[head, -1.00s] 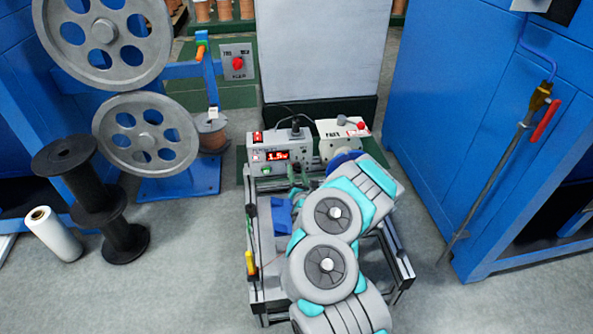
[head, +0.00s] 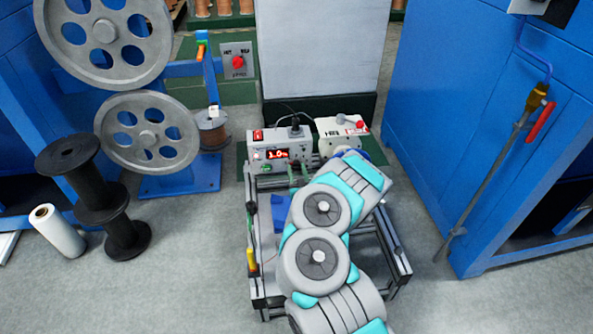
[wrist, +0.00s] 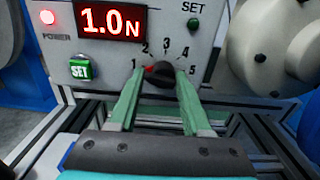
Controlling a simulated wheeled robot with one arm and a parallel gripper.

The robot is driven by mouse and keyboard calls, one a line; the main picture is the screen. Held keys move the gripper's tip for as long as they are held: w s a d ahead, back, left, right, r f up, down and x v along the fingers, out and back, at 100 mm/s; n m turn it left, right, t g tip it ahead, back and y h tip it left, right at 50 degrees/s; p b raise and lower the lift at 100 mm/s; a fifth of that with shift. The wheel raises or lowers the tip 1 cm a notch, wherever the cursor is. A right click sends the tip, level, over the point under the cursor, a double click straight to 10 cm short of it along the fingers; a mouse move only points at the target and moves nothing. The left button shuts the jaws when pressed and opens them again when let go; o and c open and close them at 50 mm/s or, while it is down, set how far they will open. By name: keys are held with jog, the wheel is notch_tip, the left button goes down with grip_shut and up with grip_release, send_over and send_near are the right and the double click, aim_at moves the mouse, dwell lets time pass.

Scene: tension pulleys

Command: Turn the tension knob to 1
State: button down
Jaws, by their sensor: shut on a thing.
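The black tension knob (wrist: 160,74) sits on the front of the grey control box (wrist: 215,48) in the wrist view, with numbers 1 to 5 around it. Its red pointer mark (wrist: 150,69) points left, at or close to the 1. The red display (wrist: 110,21) reads 1.0 N and also shows in the head view (head: 278,154). My gripper (wrist: 160,78) has its two green fingers on either side of the knob, shut on it. In the head view my arm covers part of the box and the knob cannot be made out.
A green SET button (wrist: 82,67) and a lit red lamp (wrist: 47,17) are left of the knob. A grey round part (wrist: 272,45) stands at right. Black spools (head: 90,190) and blue cabinets (head: 470,130) flank the bench frame.

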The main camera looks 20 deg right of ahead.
jog(key=shift+s+d, duration=0.15)
jog(key=shift+d, duration=0.45)
jog(key=c, duration=0.5)
grip_release()
jog(key=shift+d, duration=0.1)
jog(key=shift+a, duration=0.4)
jog(key=shift+p+v, duration=0.9)
jog(key=shift+v, duration=2.9)
